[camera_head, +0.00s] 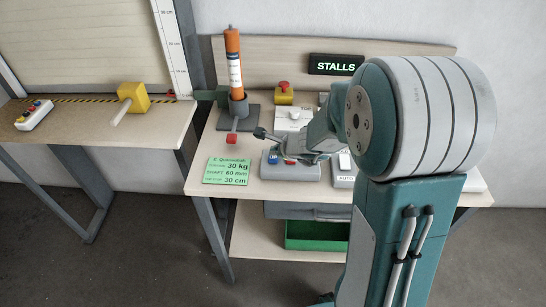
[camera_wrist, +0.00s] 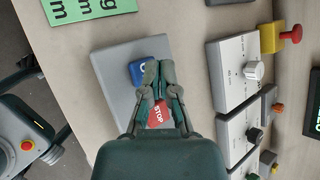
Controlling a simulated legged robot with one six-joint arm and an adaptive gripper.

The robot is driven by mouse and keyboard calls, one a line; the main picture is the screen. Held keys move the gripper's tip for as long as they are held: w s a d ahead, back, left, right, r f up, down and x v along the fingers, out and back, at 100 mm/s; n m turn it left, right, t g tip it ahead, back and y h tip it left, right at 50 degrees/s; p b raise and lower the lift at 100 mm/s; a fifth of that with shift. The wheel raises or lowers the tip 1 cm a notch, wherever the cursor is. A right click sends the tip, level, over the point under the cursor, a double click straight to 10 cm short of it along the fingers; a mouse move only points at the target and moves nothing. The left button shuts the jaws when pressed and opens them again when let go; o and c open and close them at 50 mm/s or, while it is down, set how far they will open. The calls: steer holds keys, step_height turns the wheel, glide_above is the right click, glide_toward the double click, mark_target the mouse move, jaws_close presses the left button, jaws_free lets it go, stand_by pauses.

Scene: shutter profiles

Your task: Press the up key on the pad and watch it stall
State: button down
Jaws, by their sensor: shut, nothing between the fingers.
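A grey key pad (camera_head: 306,173) lies on the bench in the head view, and it also shows in the wrist view (camera_wrist: 112,75). It has a blue key (camera_wrist: 137,74) with a partly covered white mark and a red STOP key (camera_wrist: 158,114). My gripper (camera_wrist: 158,66) is shut and empty over the pad, its fingertips at the right edge of the blue key. I cannot tell whether they touch it. A black display (camera_head: 336,65) reads STALLS in green. A pale shutter (camera_head: 85,45) stands at the far left beside a white scale (camera_head: 172,45).
An orange tube (camera_head: 234,65) stands upright in a dark holder, with a green card (camera_head: 228,171) in front. A side table holds a white remote (camera_head: 34,115).

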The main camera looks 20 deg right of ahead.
mark_target(275, 158)
steer(key=shift+r, duration=0.25)
steer(key=shift+r, duration=2.45)
